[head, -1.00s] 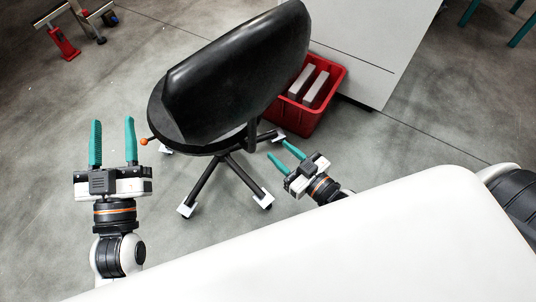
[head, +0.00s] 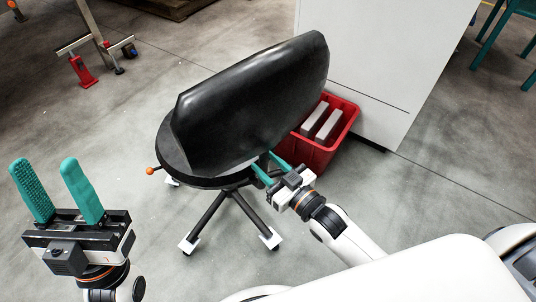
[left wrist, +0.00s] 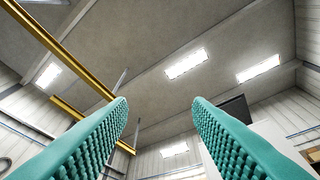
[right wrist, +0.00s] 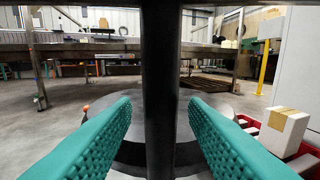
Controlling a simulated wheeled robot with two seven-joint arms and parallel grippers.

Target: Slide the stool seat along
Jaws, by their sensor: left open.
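The black stool has a round seat (head: 176,155) and a tall, tilted backrest (head: 250,100) that hides much of the seat. My right gripper (head: 265,162) is at the lower right of the backrest. In the right wrist view a dark upright post (right wrist: 158,80) stands between its open fingers, with a gap on both sides. The seat (right wrist: 205,102) shows behind the post there. My left gripper (head: 44,164) is open and empty, pointing up, left of the stool and apart from it.
A red crate (head: 347,124) with pale blocks stands behind the stool at the right, beside a light grey cabinet (head: 385,60). The stool's legs end in white-capped feet (head: 189,244). An orange knob (head: 150,171) sticks out left of the seat.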

